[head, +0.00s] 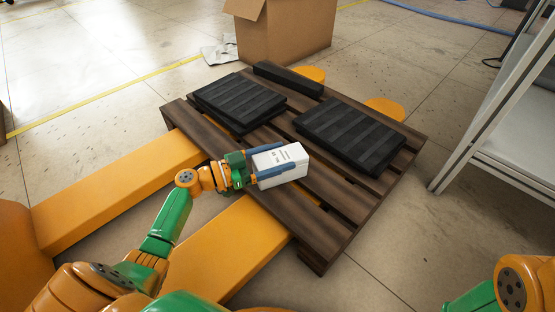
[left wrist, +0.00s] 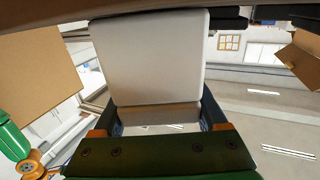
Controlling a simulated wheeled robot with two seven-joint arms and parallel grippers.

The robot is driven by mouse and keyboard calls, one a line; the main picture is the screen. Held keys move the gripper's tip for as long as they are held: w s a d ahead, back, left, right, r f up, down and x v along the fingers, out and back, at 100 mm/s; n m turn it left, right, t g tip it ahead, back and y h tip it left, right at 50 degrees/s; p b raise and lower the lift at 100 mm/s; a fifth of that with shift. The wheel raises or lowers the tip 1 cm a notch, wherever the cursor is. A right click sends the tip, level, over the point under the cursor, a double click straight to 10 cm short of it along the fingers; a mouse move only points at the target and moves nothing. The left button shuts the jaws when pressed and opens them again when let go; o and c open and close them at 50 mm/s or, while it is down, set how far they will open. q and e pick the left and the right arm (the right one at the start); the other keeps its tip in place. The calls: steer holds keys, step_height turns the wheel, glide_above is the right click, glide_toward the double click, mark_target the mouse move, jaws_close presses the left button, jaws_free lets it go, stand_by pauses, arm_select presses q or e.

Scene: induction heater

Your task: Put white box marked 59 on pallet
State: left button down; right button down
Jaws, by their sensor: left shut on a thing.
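A white box (head: 284,166) with small dark print is at the near side of the wooden pallet (head: 325,200) in the head view. The print is too small to read. My left gripper (head: 268,165) is shut on the box, with one blue finger along each side. The box is over the pallet slats; I cannot tell whether it touches them. In the left wrist view the white box (left wrist: 150,60) fills the middle, between the fingers. The right gripper is not in view; only part of my right arm shows at the lower right.
Black ribbed slabs (head: 238,102) and (head: 350,135) lie on the pallet, with a black bar (head: 288,79) at its back. Orange forks (head: 125,182) run under the pallet. A cardboard box (head: 288,30) stands behind. A grey-white rack (head: 495,120) stands at the right. Near slats are bare.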

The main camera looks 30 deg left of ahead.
mark_target(254, 164)
arm_select(q)
steer(key=shift+c, duration=1.8)
jaws_free()
steer(key=shift+f, duration=0.1)
steer(key=o, duration=0.4)
steer(key=shift+c, duration=0.2)
steer(key=shift+r, duration=0.25)
steer(key=p+v, duration=0.3)
steer(key=v, duration=0.8)
steer(key=shift+a, duration=0.1)
steer(key=shift+s+a, duration=0.25)
steer(key=shift+s, duration=0.15)
steer(key=shift+f, duration=0.1)
